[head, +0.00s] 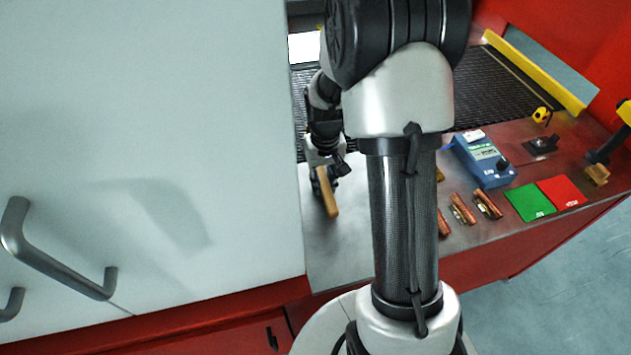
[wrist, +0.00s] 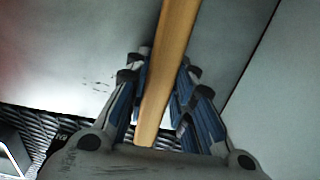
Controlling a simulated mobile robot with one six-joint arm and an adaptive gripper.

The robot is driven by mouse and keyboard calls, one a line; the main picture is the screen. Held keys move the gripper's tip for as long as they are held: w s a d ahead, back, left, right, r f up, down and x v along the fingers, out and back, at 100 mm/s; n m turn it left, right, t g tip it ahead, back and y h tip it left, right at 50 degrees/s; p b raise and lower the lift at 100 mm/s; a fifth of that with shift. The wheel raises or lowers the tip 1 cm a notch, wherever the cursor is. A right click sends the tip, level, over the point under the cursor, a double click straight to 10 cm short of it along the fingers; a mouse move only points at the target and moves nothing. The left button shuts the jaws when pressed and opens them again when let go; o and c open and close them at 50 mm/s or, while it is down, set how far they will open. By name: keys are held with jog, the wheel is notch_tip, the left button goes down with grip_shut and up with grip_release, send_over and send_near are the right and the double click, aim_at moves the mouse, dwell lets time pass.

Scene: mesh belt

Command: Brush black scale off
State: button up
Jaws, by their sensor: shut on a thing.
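My gripper (head: 324,178) is shut on a wooden handle (head: 327,194), which points down and toward me in the head view, over the steel bench close to the white panel. In the wrist view, the same wooden handle (wrist: 170,62) runs between the blue-padded fingers of my gripper (wrist: 158,85). I cannot see bristles on it. Copper-coloured pieces (head: 462,208) and (head: 487,204) lie on the bench right of my arm, with another partly hidden behind the arm. I cannot make out black scale on them.
A large white panel (head: 150,130) with handles stands close on the left of my gripper. A dark mesh belt (head: 495,85) runs behind. A blue meter (head: 484,158), a green pad (head: 529,202) and a red pad (head: 562,191) sit on the right of the bench.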

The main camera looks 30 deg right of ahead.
jog(key=shift+s+d+f, duration=0.1)
jog(key=shift+s+d, duration=0.15)
jog(key=shift+d, duration=0.5)
jog(key=shift+s+d, duration=0.2)
jog(key=shift+d, duration=0.55)
jog(key=shift+s+d+r+p, duration=0.1)
jog(key=shift+s+d+p, duration=0.05)
jog(key=shift+d, duration=0.8)
jog(key=shift+s+d+r+p, duration=0.1)
jog(key=shift+s+d+p, duration=0.05)
jog(key=shift+d, duration=0.85)
jog(key=shift+s+d+p, duration=0.15)
jog(key=shift+d, duration=0.8)
jog(key=shift+r+p, duration=2.3)
jog(key=shift+r, duration=0.75)
jog(key=shift+r+p, duration=1.15)
jog(key=shift+r, duration=0.35)
